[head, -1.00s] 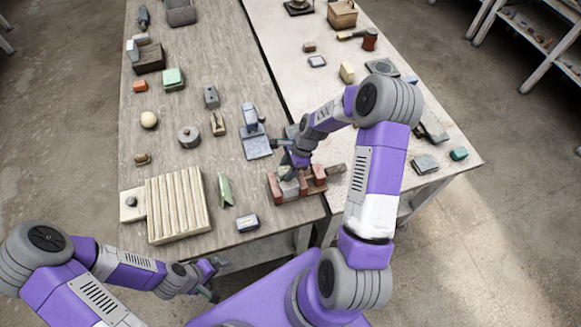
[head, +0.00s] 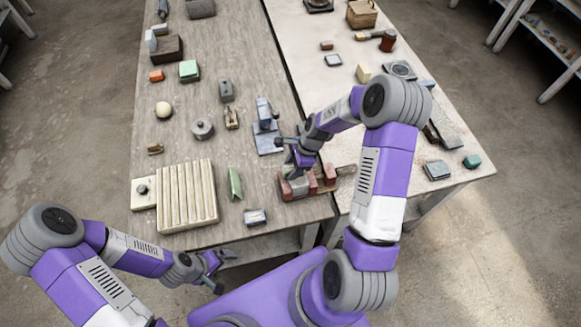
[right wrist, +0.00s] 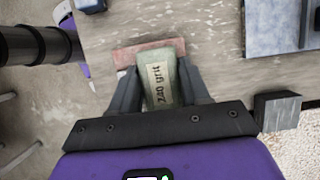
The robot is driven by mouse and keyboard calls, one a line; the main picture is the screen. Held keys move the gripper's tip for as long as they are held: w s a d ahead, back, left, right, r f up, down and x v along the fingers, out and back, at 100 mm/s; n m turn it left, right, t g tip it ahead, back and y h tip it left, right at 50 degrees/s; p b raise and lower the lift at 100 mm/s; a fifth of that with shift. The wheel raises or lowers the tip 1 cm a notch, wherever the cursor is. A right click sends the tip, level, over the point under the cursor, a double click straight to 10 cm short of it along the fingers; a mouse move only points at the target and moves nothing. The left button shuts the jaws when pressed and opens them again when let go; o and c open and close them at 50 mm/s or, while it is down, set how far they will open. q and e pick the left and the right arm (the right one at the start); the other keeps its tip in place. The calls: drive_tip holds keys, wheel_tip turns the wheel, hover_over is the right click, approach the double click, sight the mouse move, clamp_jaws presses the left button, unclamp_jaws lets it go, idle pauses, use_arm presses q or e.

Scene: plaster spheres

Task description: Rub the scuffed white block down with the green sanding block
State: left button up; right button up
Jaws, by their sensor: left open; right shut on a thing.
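My right gripper (right wrist: 160,88) is shut on the green sanding block (right wrist: 159,78), whose pale label reads "240 grit". In the head view this gripper (head: 298,173) is low over a fixture with red-brown blocks (head: 329,175) near the table's front edge. A small greyish-white block (head: 300,187) shows between the red-brown pieces below it. It looks like the scuffed block, partly hidden by the gripper; I cannot tell whether the sanding block touches it. My left gripper (head: 217,274) is open and empty in front of the table.
A ribbed cream board (head: 186,195) lies at the front left. A green wedge-like piece (head: 235,183) and a small dark-edged block (head: 255,217) lie left of the fixture. A blue-grey metal stand (head: 267,138) is just behind it. Several other items are spread across both tabletops.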

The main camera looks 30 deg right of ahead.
sight(299, 179)
drive_tip(key=shift+s+d+f, duration=0.1)
drive_tip(key=shift+s+d, duration=0.15)
drive_tip(key=shift+d, duration=0.65)
drive_tip(key=shift+s+d, duration=0.25)
drive_tip(key=shift+d, duration=0.65)
drive_tip(key=shift+a, duration=0.1)
drive_tip(key=shift+w+a+r+p, duration=0.3)
drive_tip(key=shift+a+r+p, duration=0.2)
drive_tip(key=shift+a+r, duration=0.35)
drive_tip(key=shift+a+f, duration=0.1)
drive_tip(key=shift+f, duration=0.05)
drive_tip(key=shift+s+a, duration=0.2)
drive_tip(key=shift+s, duration=0.55)
drive_tip(key=shift+s+a, duration=0.15)
drive_tip(key=shift+s, duration=0.55)
drive_tip(key=shift+f+b, duration=0.55)
drive_tip(key=shift+f, duration=0.1)
